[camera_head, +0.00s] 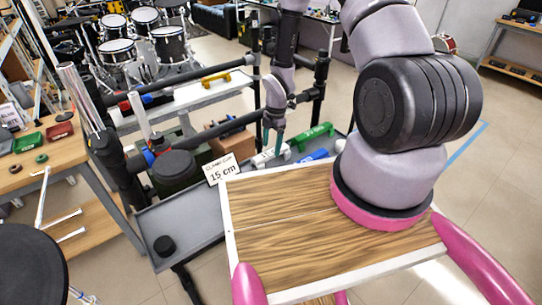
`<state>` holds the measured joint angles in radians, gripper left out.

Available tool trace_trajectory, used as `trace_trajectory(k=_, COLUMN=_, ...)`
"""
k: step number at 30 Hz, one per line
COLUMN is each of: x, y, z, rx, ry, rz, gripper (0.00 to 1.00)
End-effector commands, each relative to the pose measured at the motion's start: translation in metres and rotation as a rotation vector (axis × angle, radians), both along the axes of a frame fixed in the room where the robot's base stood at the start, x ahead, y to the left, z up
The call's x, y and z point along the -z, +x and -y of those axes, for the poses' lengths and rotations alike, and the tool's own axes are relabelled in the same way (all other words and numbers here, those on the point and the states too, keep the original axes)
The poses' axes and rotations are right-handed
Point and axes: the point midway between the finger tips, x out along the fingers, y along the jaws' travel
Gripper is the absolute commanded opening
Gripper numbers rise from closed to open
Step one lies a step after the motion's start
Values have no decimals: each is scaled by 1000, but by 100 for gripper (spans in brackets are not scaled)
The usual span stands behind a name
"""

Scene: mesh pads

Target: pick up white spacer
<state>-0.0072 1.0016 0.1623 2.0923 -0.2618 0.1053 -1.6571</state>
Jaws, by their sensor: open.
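My gripper (273,138) is at the end of my arm, in the upper middle of the view.
A green tool (313,136) and a blue piece (314,156) lie right of the white piece. Dark posts and bars (322,82) rise around the tray. A black round piece (165,246) sits at the tray's near left.

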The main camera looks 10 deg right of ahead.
Motion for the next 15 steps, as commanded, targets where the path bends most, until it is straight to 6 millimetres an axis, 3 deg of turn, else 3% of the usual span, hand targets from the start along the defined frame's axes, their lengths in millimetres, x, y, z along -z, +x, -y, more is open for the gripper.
trace_trajectory(k=6, x=32, y=-4, z=-2, rx=0, ry=0, rz=-2, gripper=75)
trace_trajectory(k=15, x=36, y=-3, z=-3, rx=0, ry=0, rz=0, gripper=75)
